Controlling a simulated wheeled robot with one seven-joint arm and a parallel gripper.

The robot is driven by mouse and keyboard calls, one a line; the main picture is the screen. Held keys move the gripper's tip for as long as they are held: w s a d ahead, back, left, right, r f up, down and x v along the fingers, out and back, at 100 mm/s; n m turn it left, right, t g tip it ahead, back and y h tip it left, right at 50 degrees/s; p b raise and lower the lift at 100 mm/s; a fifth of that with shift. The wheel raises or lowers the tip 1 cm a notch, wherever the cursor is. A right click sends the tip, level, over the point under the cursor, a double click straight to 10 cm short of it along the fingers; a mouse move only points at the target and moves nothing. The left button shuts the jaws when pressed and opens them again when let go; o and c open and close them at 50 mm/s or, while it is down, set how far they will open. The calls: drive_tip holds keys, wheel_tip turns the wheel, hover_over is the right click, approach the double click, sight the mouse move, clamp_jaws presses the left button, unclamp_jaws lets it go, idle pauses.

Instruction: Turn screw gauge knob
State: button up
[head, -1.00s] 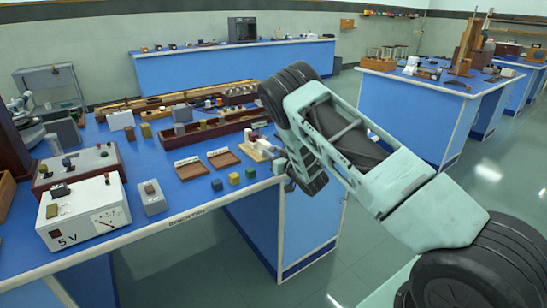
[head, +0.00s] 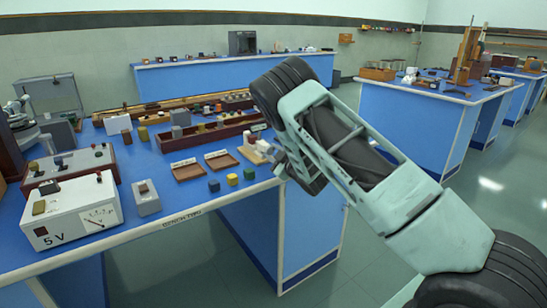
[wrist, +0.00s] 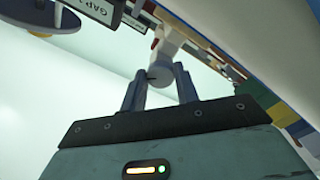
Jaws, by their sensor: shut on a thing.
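The screw gauge (head: 258,149), a pale instrument, sits at the right edge of the near blue bench, partly hidden behind my arm. In the wrist view its knob (wrist: 160,76) is a small grey cylinder at the end of a pale barrel (wrist: 171,38). My gripper (wrist: 160,84) is shut on this knob, one finger on each side. In the head view my gripper (head: 281,166) is at the bench edge, mostly covered by my forearm.
The bench (head: 175,231) also holds a white 5 V supply (head: 72,213), two shallow brown trays (head: 222,160), several small coloured cubes (head: 232,180) and a long dark wooden box (head: 205,136). Open floor (head: 335,270) lies right of the bench.

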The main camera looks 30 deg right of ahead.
drive_tip(key=shift+n, duration=0.3)
drive_tip(key=o, duration=1)
drive_tip(key=shift+c, duration=0.2)
drive_tip(key=shift+s, duration=0.1)
drive_tip(key=s+b, duration=0.1)
drive_tip(key=s, duration=1.6)
drive_tip(key=shift+s+d+b, duration=0.15)
drive_tip(key=shift+d+b, duration=0.1)
drive_tip(key=shift+b, duration=0.05)
